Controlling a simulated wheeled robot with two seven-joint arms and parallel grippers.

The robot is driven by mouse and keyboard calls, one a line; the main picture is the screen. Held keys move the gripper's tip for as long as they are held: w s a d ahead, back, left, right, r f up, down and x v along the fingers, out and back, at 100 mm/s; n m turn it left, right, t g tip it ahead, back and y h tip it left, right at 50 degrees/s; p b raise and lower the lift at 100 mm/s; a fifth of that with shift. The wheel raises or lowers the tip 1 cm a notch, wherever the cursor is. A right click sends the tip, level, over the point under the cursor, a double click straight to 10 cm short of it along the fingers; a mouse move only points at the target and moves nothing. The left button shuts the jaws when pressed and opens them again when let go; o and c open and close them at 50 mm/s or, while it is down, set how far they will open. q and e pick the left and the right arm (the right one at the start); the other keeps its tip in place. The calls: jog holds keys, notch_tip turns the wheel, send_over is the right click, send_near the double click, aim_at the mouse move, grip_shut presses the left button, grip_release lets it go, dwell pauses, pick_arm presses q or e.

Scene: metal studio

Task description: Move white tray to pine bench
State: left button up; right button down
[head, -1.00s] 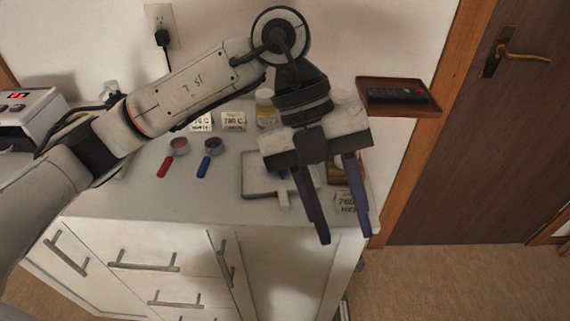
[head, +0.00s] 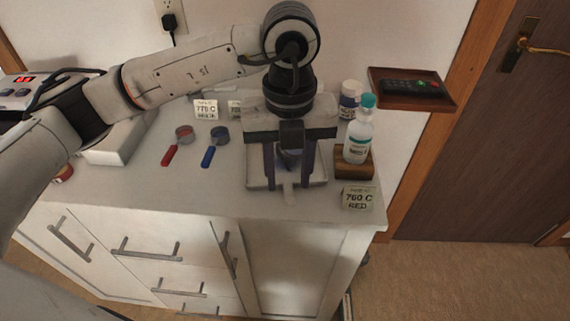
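The white tray (head: 319,180) lies on the white cabinet top, with a short pale tab at its front edge. A dark blue item, partly hidden, shows inside it. My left gripper (head: 288,184) points down at the tray, its two dark fingers spread apart with a gap between them. The fingers overlap the tray in the picture; whether they touch it I cannot tell. My arm and gripper hide the tray's back part. My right gripper is not in view. I see no pine bench.
A teal-capped bottle (head: 359,136) stands in a wooden holder (head: 354,163) right of the tray, behind a "760 C RED" card (head: 358,198). Red (head: 183,135) and blue (head: 219,135) scoops lie left. A wall shelf (head: 447,100) holds a remote.

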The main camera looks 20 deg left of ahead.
pick_arm(q)
jog(key=shift+f, duration=0.9)
jog(key=shift+c, duration=0.4)
grip_shut()
